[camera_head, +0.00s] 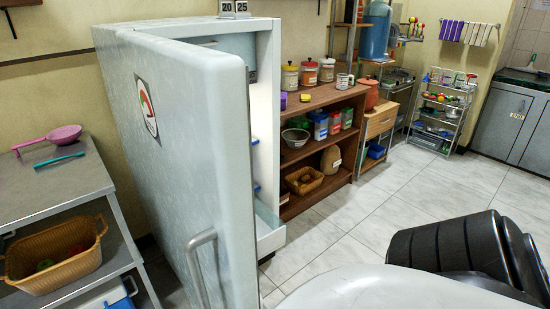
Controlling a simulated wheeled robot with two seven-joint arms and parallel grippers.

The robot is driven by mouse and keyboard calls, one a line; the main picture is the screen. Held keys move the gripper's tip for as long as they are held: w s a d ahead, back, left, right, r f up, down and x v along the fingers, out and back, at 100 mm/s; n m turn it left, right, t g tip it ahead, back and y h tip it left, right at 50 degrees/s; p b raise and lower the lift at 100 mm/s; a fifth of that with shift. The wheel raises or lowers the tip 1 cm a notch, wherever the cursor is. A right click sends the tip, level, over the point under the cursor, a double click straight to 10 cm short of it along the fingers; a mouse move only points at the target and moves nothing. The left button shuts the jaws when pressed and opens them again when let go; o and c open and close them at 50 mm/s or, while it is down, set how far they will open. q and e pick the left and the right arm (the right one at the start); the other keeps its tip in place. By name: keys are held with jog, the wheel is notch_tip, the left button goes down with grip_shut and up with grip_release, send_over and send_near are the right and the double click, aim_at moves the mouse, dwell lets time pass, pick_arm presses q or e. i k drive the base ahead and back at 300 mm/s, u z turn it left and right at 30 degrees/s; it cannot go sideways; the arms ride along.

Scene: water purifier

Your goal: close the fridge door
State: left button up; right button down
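The fridge (262,42) is a pale grey-white cabinet left of the middle. Its door (190,165) stands partly open, with a gap between the door's free edge and the cabinet on the right side. A metal bar handle (200,268) is low on the door's outer face, close to the view's bottom edge. Part of the inside and a lower shelf or tray (268,228) show through the gap. The door hides most of the interior. Neither of my grippers can be made out in this view.
A metal table (55,190) with a pink pan (50,140) and a wicker basket (55,265) stands left of the fridge. A wooden shelf (325,95) with jars stands behind it to the right. Tiled floor (400,195) is open right of the fridge.

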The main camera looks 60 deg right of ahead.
aim_at(190, 103)
jog(key=z, duration=2.2)
jog(key=k, duration=1.35)
jog(key=u, duration=0.9)
jog(key=i, duration=1)
jog(key=z, duration=0.05)
